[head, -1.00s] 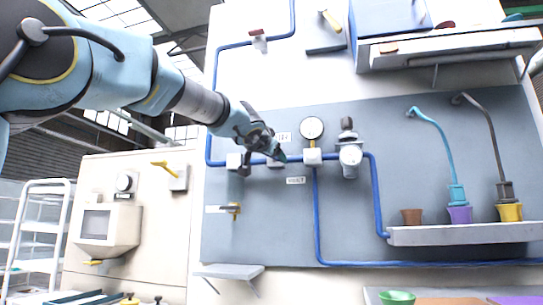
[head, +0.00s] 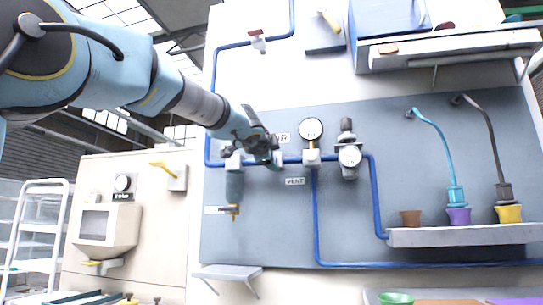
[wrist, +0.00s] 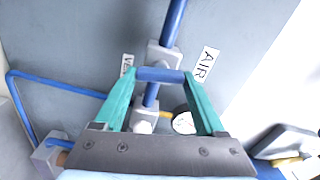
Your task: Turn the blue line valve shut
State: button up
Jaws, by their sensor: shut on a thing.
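My gripper (head: 266,160) is at the blue pipe on the grey wall panel, between the "AIR" label (head: 283,138) and the "VENT" label (head: 295,181). In the wrist view, its two teal fingers (wrist: 163,76) are shut on the blue valve handle (wrist: 160,75), one finger at each end of it. The handle lies across the blue pipe (wrist: 174,22) in that view. The pale valve body (wrist: 164,54) sits just behind the handle. In the head view my gripper partly hides the valve, and the handle cannot be made out.
A round gauge (head: 311,129) and a grey regulator (head: 349,157) stand close to the right of my gripper. A red-handled valve (head: 257,40) is higher on the pipe. A shelf (head: 440,236) with pots is at right.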

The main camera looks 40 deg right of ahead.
jog(key=shift+f+m, duration=0.1)
jog(key=shift+m, duration=1)
jog(key=o, duration=1.3)
jog(key=b+v, duration=0.1)
jog(key=v, duration=0.9)
jog(key=shift+s+a, duration=0.2)
jog(key=shift+a, duration=0.15)
jog(key=shift+f, duration=0.1)
